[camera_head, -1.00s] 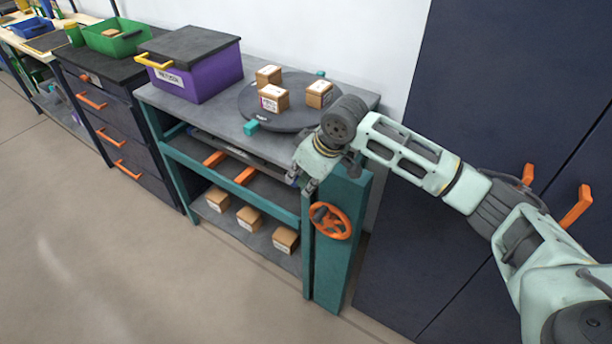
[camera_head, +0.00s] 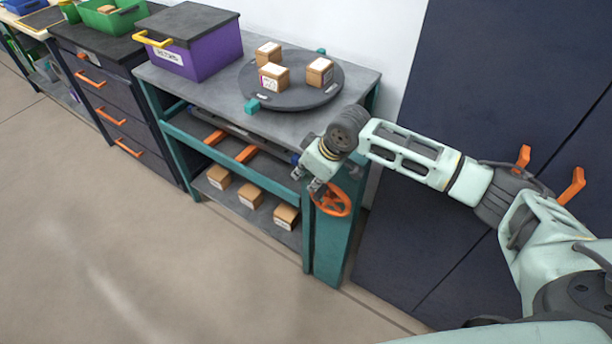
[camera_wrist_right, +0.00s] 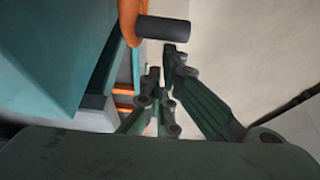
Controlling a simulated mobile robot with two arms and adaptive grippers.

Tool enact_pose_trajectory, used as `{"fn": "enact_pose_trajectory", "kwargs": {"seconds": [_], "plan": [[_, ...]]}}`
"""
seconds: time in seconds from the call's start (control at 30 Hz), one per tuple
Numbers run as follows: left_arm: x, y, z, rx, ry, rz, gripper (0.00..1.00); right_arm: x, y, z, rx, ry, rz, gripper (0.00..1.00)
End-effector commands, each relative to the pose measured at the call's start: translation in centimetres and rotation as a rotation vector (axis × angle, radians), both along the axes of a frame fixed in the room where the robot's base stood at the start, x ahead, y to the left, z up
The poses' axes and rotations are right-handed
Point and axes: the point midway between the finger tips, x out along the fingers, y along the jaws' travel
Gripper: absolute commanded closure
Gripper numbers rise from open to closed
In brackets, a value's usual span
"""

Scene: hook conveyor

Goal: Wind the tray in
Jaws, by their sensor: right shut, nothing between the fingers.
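The orange handwheel (camera_head: 332,199) is on the front of the teal post at the right end of the workbench. In the right wrist view, the wheel's orange rim (camera_wrist_right: 130,20) carries a dark cylindrical handle (camera_wrist_right: 163,29). My right gripper (camera_head: 306,185) is just left of the wheel in the head view. In the wrist view, its fingers (camera_wrist_right: 163,62) are shut and empty, close below the handle; I cannot tell whether they touch it. A dark tray-like slab (camera_head: 262,147) shows under the bench top, above two orange bars (camera_head: 246,153). My left gripper is out of view.
A dark round turntable (camera_head: 300,96) with three small boxes stands on the bench, beside a purple bin (camera_head: 203,52). Three boxes (camera_head: 250,194) sit on the low shelf. Dark cabinet doors (camera_head: 450,90) stand at the right. The floor (camera_head: 150,260) in front is clear.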

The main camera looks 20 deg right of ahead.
Motion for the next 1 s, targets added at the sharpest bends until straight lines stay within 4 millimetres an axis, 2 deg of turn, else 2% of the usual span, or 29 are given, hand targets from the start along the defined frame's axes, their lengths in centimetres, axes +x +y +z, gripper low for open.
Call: {"fn": "enact_pose_trajectory", "kwargs": {"seconds": [0.4, 0.87, 1.0], "plan": [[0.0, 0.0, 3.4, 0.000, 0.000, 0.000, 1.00, -1.9, -1.4, 0.7, 0.049, -0.058, -0.001, 1.00], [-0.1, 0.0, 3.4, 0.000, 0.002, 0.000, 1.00, -2.0, -1.6, 0.4, 0.046, -0.059, -0.001, 1.00], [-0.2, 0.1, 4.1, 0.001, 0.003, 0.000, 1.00, -1.9, -1.4, 0.9, 0.047, -0.058, -0.003, 1.00]]}}
